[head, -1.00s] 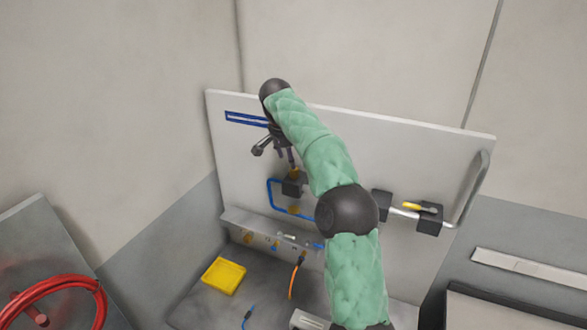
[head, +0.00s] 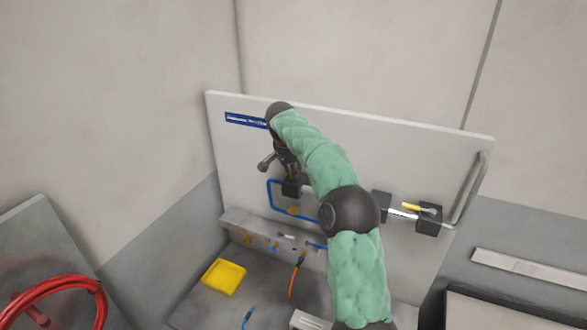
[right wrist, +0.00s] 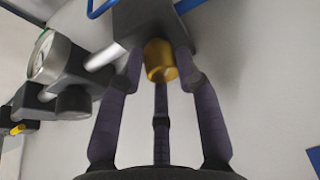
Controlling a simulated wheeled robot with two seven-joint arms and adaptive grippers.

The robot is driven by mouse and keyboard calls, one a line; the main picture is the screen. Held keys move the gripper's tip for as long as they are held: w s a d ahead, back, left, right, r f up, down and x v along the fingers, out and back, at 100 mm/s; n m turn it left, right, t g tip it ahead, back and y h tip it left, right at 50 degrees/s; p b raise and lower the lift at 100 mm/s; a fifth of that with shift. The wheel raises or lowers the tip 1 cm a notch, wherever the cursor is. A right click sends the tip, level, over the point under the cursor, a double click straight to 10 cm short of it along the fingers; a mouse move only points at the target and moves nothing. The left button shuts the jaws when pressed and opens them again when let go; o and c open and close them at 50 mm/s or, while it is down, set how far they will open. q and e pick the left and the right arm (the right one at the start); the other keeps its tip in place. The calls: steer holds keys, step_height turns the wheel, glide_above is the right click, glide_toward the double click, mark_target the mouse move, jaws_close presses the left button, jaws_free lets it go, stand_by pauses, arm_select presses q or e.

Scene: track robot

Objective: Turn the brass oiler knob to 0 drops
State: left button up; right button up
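The brass oiler knob (right wrist: 161,62) shows in the right wrist view, under a dark block (right wrist: 140,20). In the head view the gripper hides it above the same block. My right gripper (right wrist: 161,72) has its three dark fingers spread around the knob, with the tips level with it. The fingers look open; I cannot tell whether any tip touches the brass. In the head view my right gripper (head: 289,172) points down at the block on the upright white panel (head: 420,165). My left gripper is not in view.
A round gauge (right wrist: 47,57) sits beside the block. Blue tubing (head: 270,198) runs on the panel. A yellow-handled valve (head: 411,207) is to the right. A yellow tray (head: 224,276) and an orange hose (head: 293,278) lie below.

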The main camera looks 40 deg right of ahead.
steer(key=shift+d+r+n, duration=0.1)
steer(key=shift+r+n, duration=0.15)
steer(key=shift+n, duration=0.05)
steer(key=n+t, duration=0.1)
steer(key=n, duration=0.1)
steer(key=shift+d+r+n+y+p, duration=0.1)
steer(key=shift+r+n+y+p, duration=0.05)
steer(key=shift+n+y+p, duration=0.2)
steer(key=n+y+p, duration=0.1)
steer(key=n, duration=0.1)
steer(key=n+t+p, duration=0.1)
steer(key=n, duration=0.2)
steer(key=shift+d+r+y, duration=0.1)
steer(key=shift+d+y, duration=0.05)
steer(key=shift+y, duration=0.2)
steer(key=shift+n, duration=0.25)
steer(key=o, duration=0.9)
steer(key=shift+o, duration=0.8)
steer(key=shift+w, duration=0.1)
steer(key=shift+w+f, duration=0.1)
steer(key=shift+f, duration=0.25)
steer(key=shift+s+r, duration=0.25)
steer(key=shift+r, duration=0.2)
steer(key=v, duration=1.1)
